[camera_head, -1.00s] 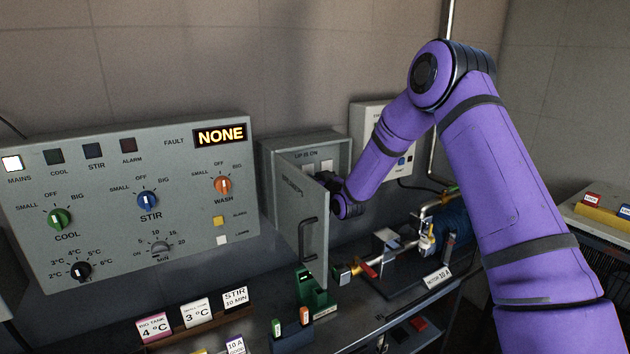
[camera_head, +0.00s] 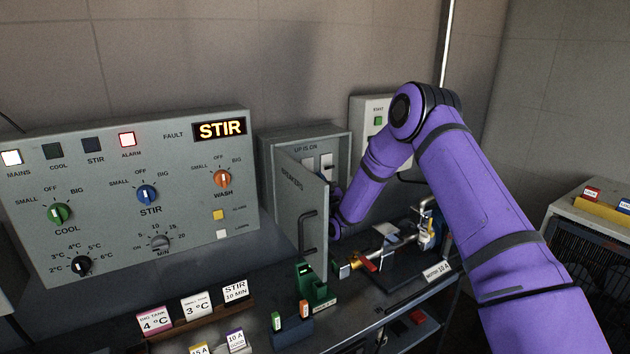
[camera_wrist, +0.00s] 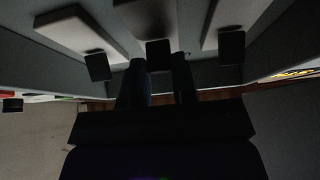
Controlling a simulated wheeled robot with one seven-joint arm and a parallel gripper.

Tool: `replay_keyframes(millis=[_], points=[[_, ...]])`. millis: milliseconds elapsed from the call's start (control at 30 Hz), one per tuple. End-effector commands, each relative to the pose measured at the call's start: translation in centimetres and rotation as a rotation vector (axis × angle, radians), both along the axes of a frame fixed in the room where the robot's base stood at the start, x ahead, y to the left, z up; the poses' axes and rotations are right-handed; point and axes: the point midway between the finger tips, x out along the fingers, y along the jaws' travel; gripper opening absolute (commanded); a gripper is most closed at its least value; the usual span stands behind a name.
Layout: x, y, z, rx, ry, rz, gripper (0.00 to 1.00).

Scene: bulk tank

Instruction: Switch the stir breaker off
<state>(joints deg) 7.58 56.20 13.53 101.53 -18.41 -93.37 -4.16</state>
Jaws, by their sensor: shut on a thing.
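The grey breaker box (camera_head: 339,140), marked "UP IS ON", stands with its door (camera_head: 290,225) swung open. Light breaker plates (camera_head: 308,166) show inside, partly hidden by the door. In the wrist view three breakers each carry a dark square lever; the middle lever (camera_wrist: 158,53) lies in line with my gripper (camera_wrist: 159,82). The two fingers are either side of that lever, shut on it. No label is readable there. The door hides my fingers in the head view. The fault display (camera_head: 220,129) reads STIR.
The open door stands close left of my wrist. A green holder (camera_head: 316,290) and a motor rig (camera_head: 400,255) occupy the bench below.

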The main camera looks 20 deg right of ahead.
Motion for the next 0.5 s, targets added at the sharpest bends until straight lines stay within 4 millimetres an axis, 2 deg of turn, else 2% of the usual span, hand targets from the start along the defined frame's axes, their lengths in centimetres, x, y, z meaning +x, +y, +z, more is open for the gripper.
replay_keyframes(millis=[67, 100, 200, 500], points=[[0.0, -0.04, 0.02, 0.0, 0.0, -0.001, 0.02], [0.01, -0.04, 0.01, 0.0, 0.001, 0.0, 0.28], [-0.01, -0.03, 0.0, 0.0, 0.001, 0.0, 0.51], [-0.08, -0.03, -0.06, -0.001, 0.002, 0.0, 0.51]])
